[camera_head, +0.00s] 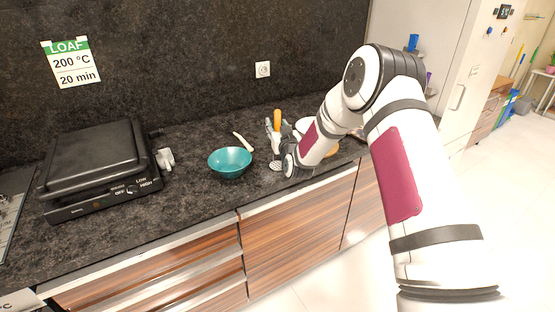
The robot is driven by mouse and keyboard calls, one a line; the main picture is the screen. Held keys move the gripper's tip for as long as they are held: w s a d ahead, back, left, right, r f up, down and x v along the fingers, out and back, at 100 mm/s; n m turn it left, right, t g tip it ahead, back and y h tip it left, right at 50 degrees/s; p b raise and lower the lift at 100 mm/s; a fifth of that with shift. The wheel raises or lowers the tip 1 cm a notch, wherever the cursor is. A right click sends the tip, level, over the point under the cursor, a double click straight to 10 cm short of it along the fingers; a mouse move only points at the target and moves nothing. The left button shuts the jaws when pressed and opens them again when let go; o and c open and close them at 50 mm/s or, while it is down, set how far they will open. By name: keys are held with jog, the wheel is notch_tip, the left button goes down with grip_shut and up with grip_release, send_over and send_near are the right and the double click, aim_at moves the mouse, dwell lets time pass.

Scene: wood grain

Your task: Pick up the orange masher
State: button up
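The orange masher (278,118) shows on the dark counter in the head view, with its orange handle up and toward the wall. A grey metal part (275,166) below, near the counter's front, looks like its head. My gripper (275,130) is at the masher, just below the orange handle, and overlaps its middle in the picture. The fingers are small and partly hidden, so I cannot tell whether they touch or close on it. I also cannot tell whether the masher rests on the counter or is held above it.
A teal bowl (230,163) stands left of my gripper, with a pale utensil (243,142) behind it. A black grill (97,168) is on the left. A white dish (304,125) is partly hidden behind my arm. The dark wall bounds the counter.

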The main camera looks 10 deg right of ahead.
grip_shut()
jog(key=shift+r, duration=0.1)
